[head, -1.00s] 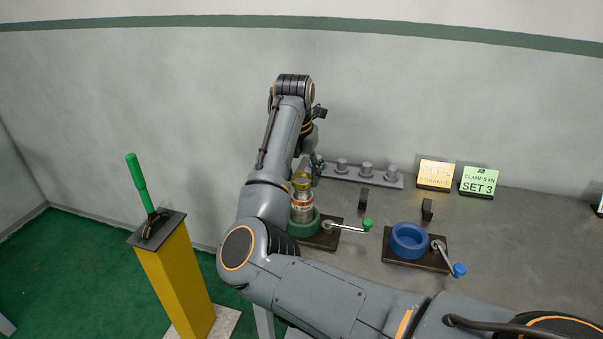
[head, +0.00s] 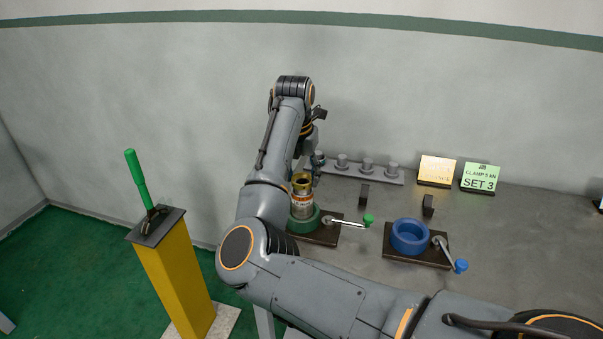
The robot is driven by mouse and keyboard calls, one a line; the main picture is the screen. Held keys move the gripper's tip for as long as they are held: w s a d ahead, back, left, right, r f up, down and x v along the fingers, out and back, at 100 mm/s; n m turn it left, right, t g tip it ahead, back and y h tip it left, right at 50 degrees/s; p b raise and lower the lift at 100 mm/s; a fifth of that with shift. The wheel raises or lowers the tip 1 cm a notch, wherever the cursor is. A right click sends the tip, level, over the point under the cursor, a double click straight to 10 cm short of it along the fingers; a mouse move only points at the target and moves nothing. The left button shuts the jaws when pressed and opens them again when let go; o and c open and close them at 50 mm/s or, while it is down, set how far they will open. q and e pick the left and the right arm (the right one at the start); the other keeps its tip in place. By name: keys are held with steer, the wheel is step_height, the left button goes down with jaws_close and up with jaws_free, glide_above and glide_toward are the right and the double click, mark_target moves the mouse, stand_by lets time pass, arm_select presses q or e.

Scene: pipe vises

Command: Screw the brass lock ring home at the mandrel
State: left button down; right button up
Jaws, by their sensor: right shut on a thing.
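The brass lock ring (head: 301,181) shows at the top of a silver cylinder with a label band (head: 302,203), which looks like the mandrel. The cylinder stands upright in the green round vise (head: 304,222). My right gripper (head: 308,170) is at the brass ring, shut on it, and is mostly hidden by my own arm. The thread and the seat under the ring are too small to make out. My left gripper is not in view.
A crank with a green knob (head: 369,220) sticks out right of the green vise. An empty blue vise (head: 409,238) with a blue-knobbed crank stands farther right. A grey rack with pegs (head: 367,172) and two signs are behind. A green lever (head: 138,181) stands on a yellow pedestal at left.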

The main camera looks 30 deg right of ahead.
steer(key=shift+f+b, duration=0.5)
steer(key=shift+f, duration=0.25)
stand_by(0.7)
steer(key=o, duration=1.2)
